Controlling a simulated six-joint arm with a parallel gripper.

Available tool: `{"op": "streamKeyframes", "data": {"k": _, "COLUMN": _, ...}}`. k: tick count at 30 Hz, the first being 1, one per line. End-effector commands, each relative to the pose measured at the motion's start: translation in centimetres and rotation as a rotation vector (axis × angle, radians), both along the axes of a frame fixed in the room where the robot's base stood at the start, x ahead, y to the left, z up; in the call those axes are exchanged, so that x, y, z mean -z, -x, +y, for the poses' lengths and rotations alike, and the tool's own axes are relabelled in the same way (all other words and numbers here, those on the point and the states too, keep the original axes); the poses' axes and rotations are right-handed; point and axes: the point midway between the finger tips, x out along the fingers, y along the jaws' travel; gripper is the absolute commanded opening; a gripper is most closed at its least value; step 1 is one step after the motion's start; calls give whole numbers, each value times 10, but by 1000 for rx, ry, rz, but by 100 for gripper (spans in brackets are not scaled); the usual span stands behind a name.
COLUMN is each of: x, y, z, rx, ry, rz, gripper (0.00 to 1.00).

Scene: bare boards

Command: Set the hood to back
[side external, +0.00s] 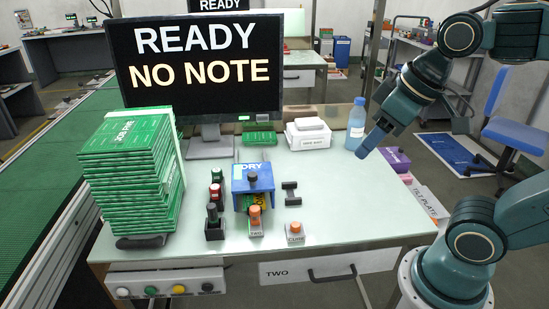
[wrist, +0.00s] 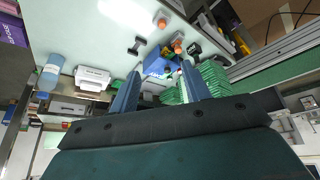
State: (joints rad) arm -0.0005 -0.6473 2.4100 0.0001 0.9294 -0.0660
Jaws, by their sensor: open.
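The blue hood (side external: 262,183) stands near the middle of the pale bench. Part of a white word shows on its top, with a dark knob in front of it. A green and yellow item shows under its front side. In the wrist view the blue hood (wrist: 158,66) appears between my fingers, some way beyond them. My gripper (side external: 366,150) is open and empty, raised above the right side of the bench, to the right of the hood and apart from it. Both fingers of my gripper (wrist: 160,82) show in the wrist view.
A tall green stack (side external: 130,175) stands left and a monitor (side external: 205,70) behind. A blue bottle (side external: 357,123) and white box (side external: 308,134) stand at the back right. Orange-topped blocks (side external: 295,234), dark-and-red knobbed pieces (side external: 215,220) and a black piece (side external: 291,193) surround the hood.

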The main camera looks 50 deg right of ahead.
Motion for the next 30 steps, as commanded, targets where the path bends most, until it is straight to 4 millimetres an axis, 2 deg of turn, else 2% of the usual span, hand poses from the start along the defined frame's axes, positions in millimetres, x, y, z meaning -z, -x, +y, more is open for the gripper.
{"op": "streamKeyframes", "data": {"k": 7, "x": -17, "y": -45, "z": 0, "rx": -104, "ry": 44, "rz": 73, "gripper": 47}}
{"op": "streamKeyframes", "data": {"k": 16, "x": -24, "y": -105, "z": 1, "rx": -242, "ry": 92, "rz": 164, "gripper": 47}}
{"op": "streamKeyframes", "data": {"k": 23, "x": -19, "y": -153, "z": 1, "rx": -352, "ry": 120, "rz": 233, "gripper": 47}}
{"op": "streamKeyframes", "data": {"k": 30, "x": -3, "y": -202, "z": 2, "rx": -468, "ry": 141, "rz": 302, "gripper": 47}}
